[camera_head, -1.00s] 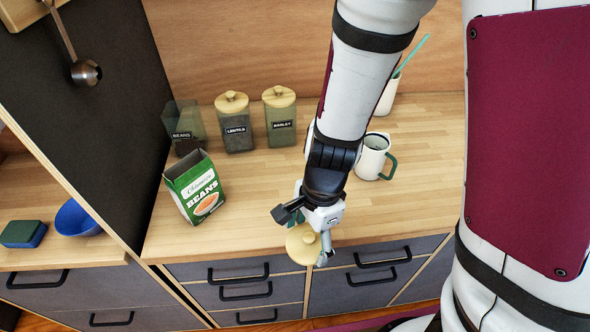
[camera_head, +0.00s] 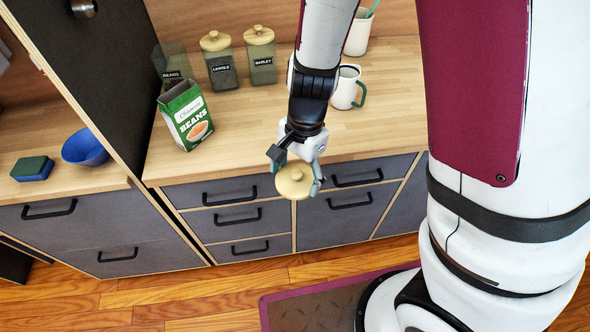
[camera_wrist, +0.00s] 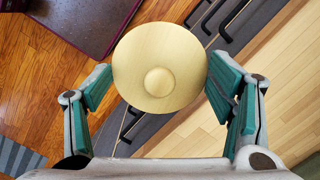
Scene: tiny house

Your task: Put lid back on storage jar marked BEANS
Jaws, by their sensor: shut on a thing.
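The round wooden lid (camera_head: 294,181) with a small knob is held in my gripper (camera_head: 297,178), in front of the counter's front edge. In the wrist view the lid (camera_wrist: 159,68) sits between the two green-padded fingers of my gripper (camera_wrist: 159,80), knob toward the camera. The jar marked BEANS (camera_head: 171,66) stands lidless at the back left of the counter, dark glass, with its lower part partly hidden by the green beans box (camera_head: 187,114). My gripper is well to the right of and nearer than the jar.
Lidded jars marked LENTILS (camera_head: 220,68) and BARLEY (camera_head: 262,62) stand right of the BEANS jar. A white mug (camera_head: 347,88) and a white utensil cup (camera_head: 359,34) are farther right. A dark upright panel (camera_head: 110,75) borders the counter's left. The front middle of the counter (camera_head: 240,140) is clear.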

